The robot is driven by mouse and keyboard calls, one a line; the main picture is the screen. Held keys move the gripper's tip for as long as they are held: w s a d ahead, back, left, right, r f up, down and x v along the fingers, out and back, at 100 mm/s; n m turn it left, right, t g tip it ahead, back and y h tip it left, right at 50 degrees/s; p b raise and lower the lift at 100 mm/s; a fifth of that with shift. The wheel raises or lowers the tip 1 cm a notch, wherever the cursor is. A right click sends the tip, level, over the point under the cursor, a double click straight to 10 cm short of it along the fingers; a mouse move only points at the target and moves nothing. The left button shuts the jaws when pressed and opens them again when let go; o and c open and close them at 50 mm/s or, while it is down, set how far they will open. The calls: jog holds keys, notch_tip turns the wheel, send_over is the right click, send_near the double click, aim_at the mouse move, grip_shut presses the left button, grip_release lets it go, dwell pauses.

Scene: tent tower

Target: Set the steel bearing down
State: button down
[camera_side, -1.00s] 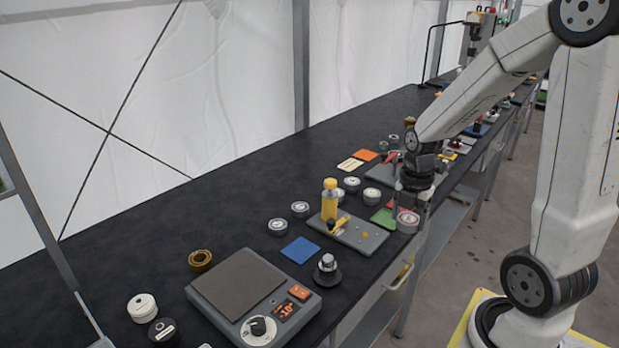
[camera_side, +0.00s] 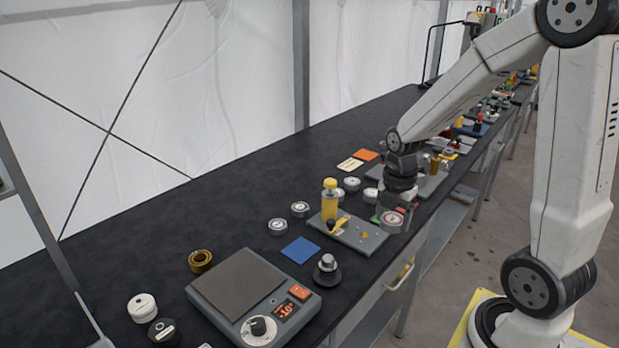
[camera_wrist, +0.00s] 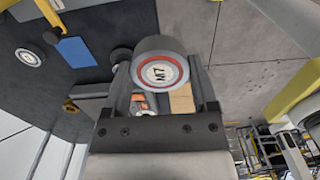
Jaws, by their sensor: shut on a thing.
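The steel bearing (camera_side: 391,222) is a short grey cylinder with a red-ringed white face. My gripper (camera_side: 395,208) is shut on it and holds it near the front edge of the bench, just right of a grey plate (camera_side: 367,237). In the wrist view the bearing (camera_wrist: 160,66) sits between the two fingers of my gripper (camera_wrist: 160,85), its face marked "M7". The side view does not clearly show whether it touches anything below.
A yellow device (camera_side: 329,203) stands on the grey plate. Several white-faced cylinders, one of them here (camera_side: 278,227), lie nearby. A blue square (camera_side: 300,250), a black knobbed piece (camera_side: 327,270), a scale (camera_side: 237,283) and a brass ring (camera_side: 200,260) are toward the left. The back-left bench is clear.

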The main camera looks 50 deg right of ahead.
jog(key=w+a, duration=0.6)
jog(key=a, duration=0.2)
jog(key=shift+w+a+f, duration=0.15)
jog(key=shift+a+f, duration=0.05)
jog(key=shift+f, duration=0.1)
jog(key=shift+w, duration=0.1)
send_over(301, 250)
jog(key=shift+s+f, duration=0.2)
jog(key=shift+f, duration=4.45)
jog(key=shift+w+f, duration=0.15)
jog(key=shift+f, duration=0.05)
jog(key=shift+w+f, duration=0.15)
jog(key=shift+f, duration=1.5)
jog(key=shift+f, duration=0.1)
